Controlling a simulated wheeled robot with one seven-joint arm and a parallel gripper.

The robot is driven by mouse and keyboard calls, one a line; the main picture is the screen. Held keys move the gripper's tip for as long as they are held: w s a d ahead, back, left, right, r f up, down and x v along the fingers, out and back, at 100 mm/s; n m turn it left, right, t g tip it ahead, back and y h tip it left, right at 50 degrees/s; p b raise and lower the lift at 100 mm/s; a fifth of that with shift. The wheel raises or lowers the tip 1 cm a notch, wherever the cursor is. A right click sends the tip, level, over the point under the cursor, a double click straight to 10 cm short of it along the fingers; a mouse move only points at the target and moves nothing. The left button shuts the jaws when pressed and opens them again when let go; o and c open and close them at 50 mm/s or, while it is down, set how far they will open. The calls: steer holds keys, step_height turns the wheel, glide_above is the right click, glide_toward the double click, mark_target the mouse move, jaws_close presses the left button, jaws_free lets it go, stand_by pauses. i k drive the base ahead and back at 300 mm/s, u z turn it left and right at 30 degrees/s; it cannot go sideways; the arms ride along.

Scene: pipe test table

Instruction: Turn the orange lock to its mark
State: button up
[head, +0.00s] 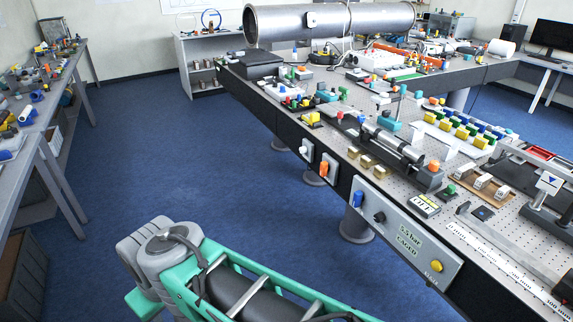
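The orange lock (323,169) is on the dark front edge of the perforated test table (462,150). It looks like a small upright orange handle on a pale plate. Its mark is too small to make out, so I cannot tell how the lock stands relative to it. My green and grey arm crosses the bottom of the head view, left of and nearer than the lock. My gripper is outside the picture.
A white switch (305,149) sits left of the lock. A grey panel (405,235) with a blue handle (357,199), black knob (379,217) and yellow button (436,266) is to its right. The blue floor (190,165) before the table is clear. A side bench (42,105) stands left.

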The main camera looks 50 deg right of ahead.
mark_target(324, 167)
steer(key=z, duration=0.25)
steer(key=i, duration=0.8)
steer(key=z, duration=0.85)
steer(key=i, duration=0.35)
steer(key=z, duration=0.35)
